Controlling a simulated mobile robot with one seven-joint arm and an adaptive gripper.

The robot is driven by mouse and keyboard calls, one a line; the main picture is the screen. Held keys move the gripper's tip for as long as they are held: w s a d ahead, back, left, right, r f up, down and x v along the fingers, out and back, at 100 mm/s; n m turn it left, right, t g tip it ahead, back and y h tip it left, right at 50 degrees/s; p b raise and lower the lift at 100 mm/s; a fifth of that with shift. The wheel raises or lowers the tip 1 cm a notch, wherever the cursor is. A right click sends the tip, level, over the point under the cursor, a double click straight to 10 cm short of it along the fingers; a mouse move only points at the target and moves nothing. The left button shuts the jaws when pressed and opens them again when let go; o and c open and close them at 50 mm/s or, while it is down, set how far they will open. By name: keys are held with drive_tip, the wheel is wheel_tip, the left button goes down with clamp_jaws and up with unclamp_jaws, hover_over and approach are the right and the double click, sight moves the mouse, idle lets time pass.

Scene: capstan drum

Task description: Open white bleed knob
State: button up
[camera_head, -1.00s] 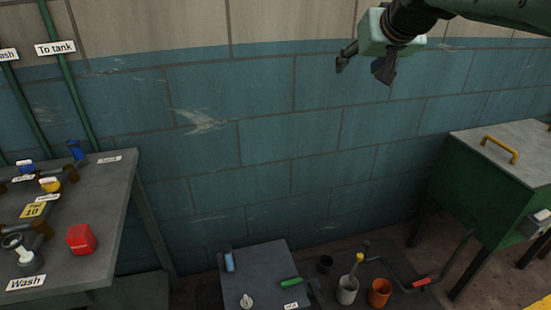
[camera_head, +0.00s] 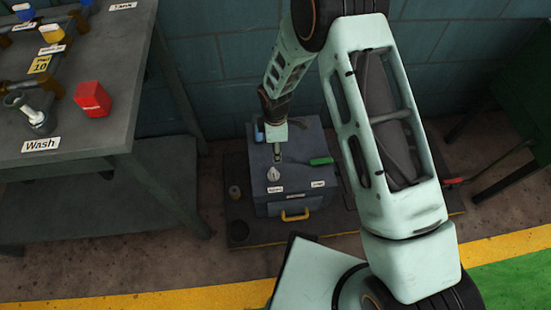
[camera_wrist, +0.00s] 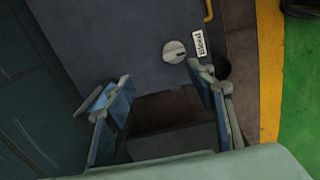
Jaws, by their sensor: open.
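The white bleed knob (camera_head: 273,174) stands on top of a dark grey box (camera_head: 300,148) on the floor, behind a small label (camera_head: 275,189). In the wrist view the round knob (camera_wrist: 174,52) has a dark mark and sits beside a label (camera_wrist: 198,43) that reads "Bleed". My gripper (camera_head: 278,152) points down over the box, just behind the knob. In the wrist view my gripper (camera_wrist: 160,80) is open and empty, with its blue-padded fingers apart. The knob lies beyond the fingertips, nearer the right finger, and does not appear touched.
A green handle (camera_head: 321,161) and a second label (camera_head: 318,184) are on the box, right of the knob. A grey bench (camera_head: 70,165) stands left, carrying a red block (camera_head: 92,99).

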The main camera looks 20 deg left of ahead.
sight(273, 172)
drive_tip(key=shift+n+g, duration=0.3)
drive_tip(key=shift+n, duration=0.1)
drive_tip(key=f+b, duration=0.1)
drive_tip(key=f, duration=0.3)
drive_tip(key=s+f+b, duration=0.1)
drive_tip(key=f, duration=0.3)
drive_tip(key=s+f+b, duration=0.1)
drive_tip(key=f, duration=0.4)
drive_tip(key=shift+s+a, duration=0.1)
drive_tip(key=shift+s, duration=0.05)
drive_tip(key=shift+c, duration=0.7)
drive_tip(key=c, duration=1)
